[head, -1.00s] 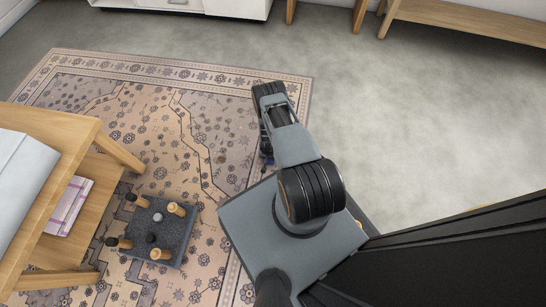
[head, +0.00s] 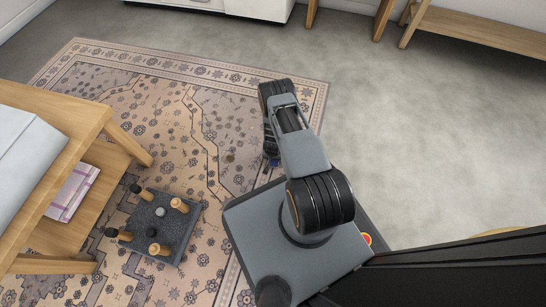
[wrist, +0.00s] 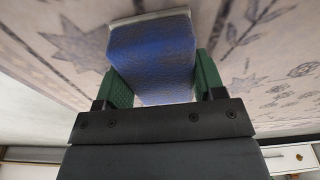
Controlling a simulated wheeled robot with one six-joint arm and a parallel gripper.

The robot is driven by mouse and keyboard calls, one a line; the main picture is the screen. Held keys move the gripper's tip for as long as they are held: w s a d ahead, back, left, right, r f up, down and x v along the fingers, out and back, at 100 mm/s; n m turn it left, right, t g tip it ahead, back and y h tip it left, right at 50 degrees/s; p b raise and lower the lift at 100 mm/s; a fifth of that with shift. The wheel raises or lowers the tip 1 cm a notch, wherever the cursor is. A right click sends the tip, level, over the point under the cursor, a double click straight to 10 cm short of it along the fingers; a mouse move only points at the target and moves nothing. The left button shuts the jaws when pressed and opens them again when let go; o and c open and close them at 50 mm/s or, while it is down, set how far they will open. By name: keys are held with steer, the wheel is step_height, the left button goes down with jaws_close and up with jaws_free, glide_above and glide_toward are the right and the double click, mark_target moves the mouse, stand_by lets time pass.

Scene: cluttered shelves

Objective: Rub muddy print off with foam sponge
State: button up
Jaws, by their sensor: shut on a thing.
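My gripper (wrist: 163,80) is shut on a blue foam sponge (wrist: 152,50), with a green finger pad on each side of it. The sponge has a pale layer at its far end and is close to the patterned rug; I cannot tell whether it touches. In the head view only a little blue of the sponge (head: 275,162) shows beneath my arm. A small faint brownish spot (head: 230,156) lies on the rug (head: 200,66), just left of my gripper. It may be the muddy print, but it is too small to be sure.
A wooden table (head: 75,150) with a lower shelf stands at the left. A dark square board (head: 165,215) with several pegs lies on the rug beside it. A white cabinet (head: 250,8) and wooden bench (head: 480,30) stand at the back. Grey floor at right is clear.

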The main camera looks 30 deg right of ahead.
steer(key=shift+s+d+f+p, duration=0.15)
steer(key=shift+s+d+p, duration=1)
steer(key=shift+s+d, duration=0.75)
steer(key=shift+s+d+r+p, duration=0.15)
steer(key=shift+s+d+p, duration=0.1)
steer(key=shift+s+d, duration=0.7)
steer(key=shift+s+d+r+p, duration=0.1)
steer(key=shift+s+d+p, duration=0.15)
steer(key=shift+s+d, duration=0.65)
steer(key=shift+w, duration=0.1)
step_height(320, 180, up, 7)
steer(key=p, duration=0.5)
steer(key=shift+w, duration=0.1)
